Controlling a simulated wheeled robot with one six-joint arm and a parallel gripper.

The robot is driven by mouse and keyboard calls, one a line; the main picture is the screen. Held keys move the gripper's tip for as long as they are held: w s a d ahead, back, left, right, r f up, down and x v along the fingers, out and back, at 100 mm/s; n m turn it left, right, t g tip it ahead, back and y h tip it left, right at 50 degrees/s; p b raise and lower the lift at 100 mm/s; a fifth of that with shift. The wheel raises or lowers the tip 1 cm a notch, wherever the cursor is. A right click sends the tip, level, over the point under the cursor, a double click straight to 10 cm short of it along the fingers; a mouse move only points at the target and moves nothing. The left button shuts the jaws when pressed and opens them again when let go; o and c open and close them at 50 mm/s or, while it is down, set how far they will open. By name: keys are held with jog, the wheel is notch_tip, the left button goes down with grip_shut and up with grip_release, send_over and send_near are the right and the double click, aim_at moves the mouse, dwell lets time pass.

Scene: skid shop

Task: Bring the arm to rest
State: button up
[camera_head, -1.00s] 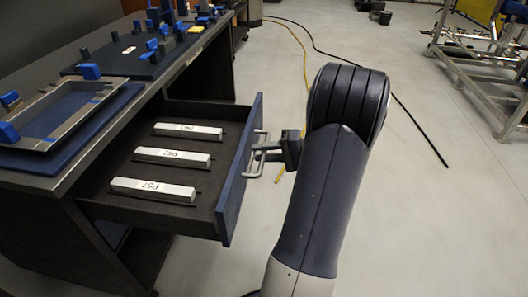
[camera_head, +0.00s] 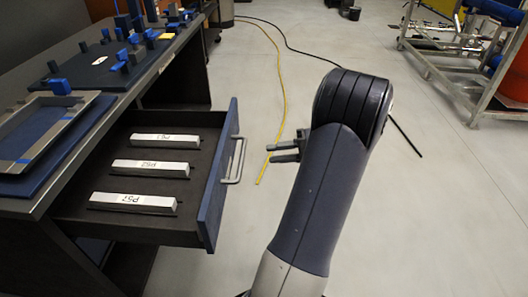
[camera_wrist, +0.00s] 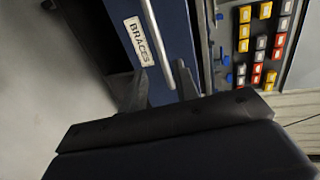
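My gripper (camera_head: 269,154) is to the right of the open drawer (camera_head: 212,190), with a gap of bare floor between its fingertips and the drawer's handle (camera_head: 235,160). Its two fingers are apart with nothing between them. In the wrist view the fingers (camera_wrist: 160,88) point toward the blue drawer front (camera_wrist: 178,30), which carries a "BRACES" label (camera_wrist: 140,40) and the handle bar. My arm is bent, its dark joint raised at the right of the head view.
Three labelled metal bars (camera_head: 150,168) lie in the drawer. The workbench (camera_head: 150,75) above holds a blue-and-grey tray frame (camera_head: 75,110) and several blue blocks. A yellow cable (camera_head: 283,90) and a dark cable lie on the floor. A metal rack (camera_head: 455,85) stands at right.

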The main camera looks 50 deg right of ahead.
jog(key=shift+s+d, duration=0.1)
jog(key=shift+s, duration=0.1)
jog(key=b+x, duration=0.2)
jog(key=x, duration=0.9)
jog(key=shift+w+r, duration=0.15)
jog(key=shift+w, duration=0.05)
